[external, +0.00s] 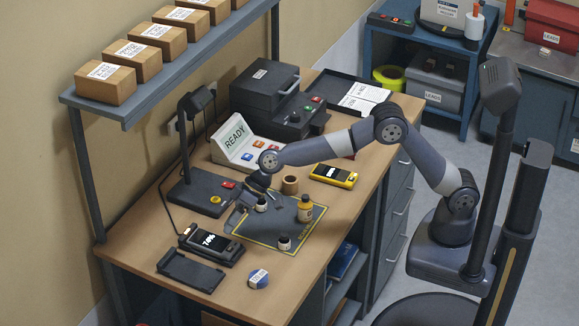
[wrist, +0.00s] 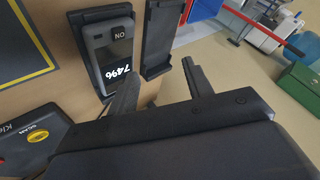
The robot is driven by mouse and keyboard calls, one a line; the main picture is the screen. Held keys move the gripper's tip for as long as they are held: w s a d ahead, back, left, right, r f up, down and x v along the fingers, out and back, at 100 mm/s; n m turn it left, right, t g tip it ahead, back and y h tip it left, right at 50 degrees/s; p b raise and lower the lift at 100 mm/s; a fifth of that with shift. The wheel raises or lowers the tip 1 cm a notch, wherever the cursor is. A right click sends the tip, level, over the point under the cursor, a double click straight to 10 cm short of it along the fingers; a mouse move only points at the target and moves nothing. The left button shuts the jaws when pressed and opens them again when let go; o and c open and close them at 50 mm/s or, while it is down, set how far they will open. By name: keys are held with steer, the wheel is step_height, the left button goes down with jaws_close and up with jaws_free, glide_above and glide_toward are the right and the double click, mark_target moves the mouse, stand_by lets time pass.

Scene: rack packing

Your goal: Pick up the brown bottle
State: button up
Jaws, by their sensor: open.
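An amber-brown bottle (external: 305,209) with a dark cap stands upright on the grey mat (external: 272,232) with a yellow border. Two small dark-capped bottles with pale labels are also there, one near my gripper (external: 261,204) and one at the mat's front (external: 284,243). My gripper (external: 250,200) is over the mat's left side, left of the amber bottle and apart from it. In the wrist view my gripper's two fingers (wrist: 160,85) are spread with nothing held between them. No bottle shows in the wrist view.
A black stand (external: 205,195) is left of the mat, and a READY console (external: 236,142) is behind. A brown cup (external: 290,185) and yellow handheld device (external: 334,176) are near the mat's back.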

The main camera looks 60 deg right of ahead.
steer(key=shift+o, duration=0.8)
steer(key=shift+s, duration=0.1)
steer(key=g+h+p, duration=0.1)
steer(key=h+p, duration=0.4)
steer(key=h, duration=0.2)
glide_toward(285, 234)
step_height(285, 234, down, 2)
steer(key=x, duration=0.5)
steer(key=shift+a, duration=0.1)
steer(key=shift+w+p+x, duration=0.15)
steer(key=shift+p+x, duration=0.35)
steer(key=shift+x, duration=0.8)
steer(key=shift+w+p+x, duration=0.2)
steer(key=shift+p+x, duration=0.3)
steer(key=shift+x, duration=0.8)
steer(key=shift+r, duration=0.1)
steer(key=shift+c, duration=0.5)
steer(key=c, duration=1)
